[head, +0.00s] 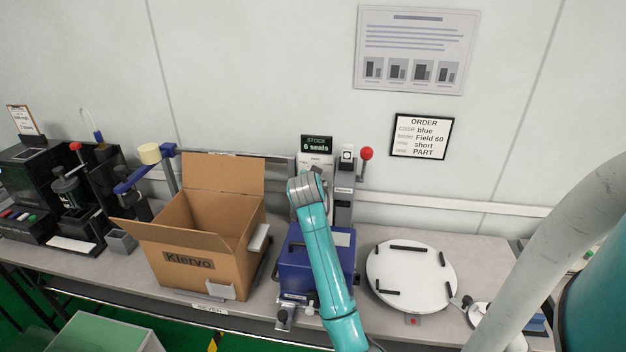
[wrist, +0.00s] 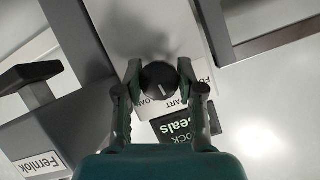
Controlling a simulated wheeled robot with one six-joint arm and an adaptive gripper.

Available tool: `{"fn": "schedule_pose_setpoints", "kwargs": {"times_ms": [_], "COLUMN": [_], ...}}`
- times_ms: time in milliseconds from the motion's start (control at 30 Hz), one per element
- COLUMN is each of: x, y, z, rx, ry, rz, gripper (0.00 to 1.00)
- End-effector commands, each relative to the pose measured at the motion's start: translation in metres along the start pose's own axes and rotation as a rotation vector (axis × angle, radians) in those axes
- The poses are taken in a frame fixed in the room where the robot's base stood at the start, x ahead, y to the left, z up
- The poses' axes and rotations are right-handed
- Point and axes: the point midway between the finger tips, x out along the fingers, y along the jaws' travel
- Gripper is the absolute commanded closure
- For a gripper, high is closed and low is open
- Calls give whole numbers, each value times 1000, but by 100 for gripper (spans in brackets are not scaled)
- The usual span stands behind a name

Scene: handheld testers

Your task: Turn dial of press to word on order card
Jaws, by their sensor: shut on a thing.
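The order card (head: 421,137) on the wall reads case blue, tester Field 60, short, and PART on its last line. The press (head: 343,205) stands against the wall with a red-ball lever (head: 366,153). In the wrist view, my gripper (wrist: 160,69) is shut on the black round dial (wrist: 160,83), one finger on each side. The dial's white mark points toward the printed words LOAN and PART; I cannot tell exactly which it meets. A third word starting with FO is partly hidden. My arm hides the dial in the head view.
A STOCK display (head: 317,143) reading 6 seals is above the press. A blue case (head: 297,270) sits in front of it, under my arm. An open cardboard box (head: 182,262) is left, a white round turntable (head: 412,278) right. Black equipment fills the far left.

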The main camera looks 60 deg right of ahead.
Motion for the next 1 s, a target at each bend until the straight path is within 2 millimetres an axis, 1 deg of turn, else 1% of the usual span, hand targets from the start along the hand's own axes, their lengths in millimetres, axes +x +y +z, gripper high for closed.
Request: {"fn": "schedule_pose_setpoints", "kwargs": {"times_ms": [300, 800, 833, 867, 900, 1000], "x": [0, 0, 0, 0, 0, 0], "y": [0, 0, 0, 0, 0, 0], "z": [-1, -1, -1, -1, -1, -1], "rx": [91, 104, 104, 104, 104, 103], "ry": [-7, -7, -7, -7, -8, -8], "rz": [-44, -51, -51, -51, -50, -50], "gripper": [97, 97, 55, 47, 37, 36]}}
